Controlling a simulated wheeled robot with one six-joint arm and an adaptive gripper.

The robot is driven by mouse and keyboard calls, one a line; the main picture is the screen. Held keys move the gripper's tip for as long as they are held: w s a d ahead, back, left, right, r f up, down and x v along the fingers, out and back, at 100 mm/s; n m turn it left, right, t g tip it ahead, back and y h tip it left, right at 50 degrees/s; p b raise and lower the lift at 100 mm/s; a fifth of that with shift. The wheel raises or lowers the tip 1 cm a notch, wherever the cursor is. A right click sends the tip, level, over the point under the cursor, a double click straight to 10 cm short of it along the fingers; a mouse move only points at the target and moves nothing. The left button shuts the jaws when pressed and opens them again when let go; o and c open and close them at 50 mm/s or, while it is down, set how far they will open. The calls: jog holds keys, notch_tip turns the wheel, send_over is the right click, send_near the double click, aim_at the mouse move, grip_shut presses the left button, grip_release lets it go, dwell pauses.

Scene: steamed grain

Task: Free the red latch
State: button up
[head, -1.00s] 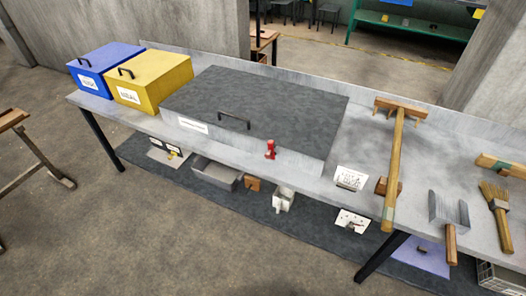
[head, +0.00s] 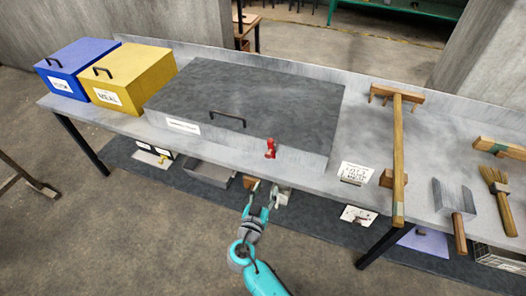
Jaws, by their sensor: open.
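The red latch (head: 270,148) is a small upright red piece at the front edge of the large dark grey lidded box (head: 290,105), right of the lid's black handle (head: 227,118). The box sits on the grey bench. My gripper (head: 264,188) is open and empty, in front of the bench's front edge, below the latch in the picture and apart from it. Its teal arm reaches up from the bottom of the view. The gripper partly covers small items under the bench.
A blue box (head: 72,68) and a yellow box (head: 128,75) stand left on the bench. A wooden rake (head: 398,150), a scoop (head: 455,212), a brush (head: 500,195) and a white card (head: 356,173) lie right. Bins sit below the bench. The floor in front is clear.

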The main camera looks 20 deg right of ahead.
aim_at(268, 157)
jog(key=shift+m+h, duration=0.6)
jog(key=shift+h, duration=0.1)
jog(key=w+d+r, duration=0.1)
jog(key=w, duration=0.3)
jog(key=w+d+r, duration=0.1)
jog(key=w+d, duration=0.1)
jog(key=w, duration=0.2)
jog(key=w+d+r, duration=0.1)
jog(key=w, duration=0.3)
jog(key=shift+d+r, duration=0.1)
jog(key=shift+d, duration=0.15)
jog(key=shift+c, duration=0.3)
jog(key=shift+s, duration=0.1)
grip_shut()
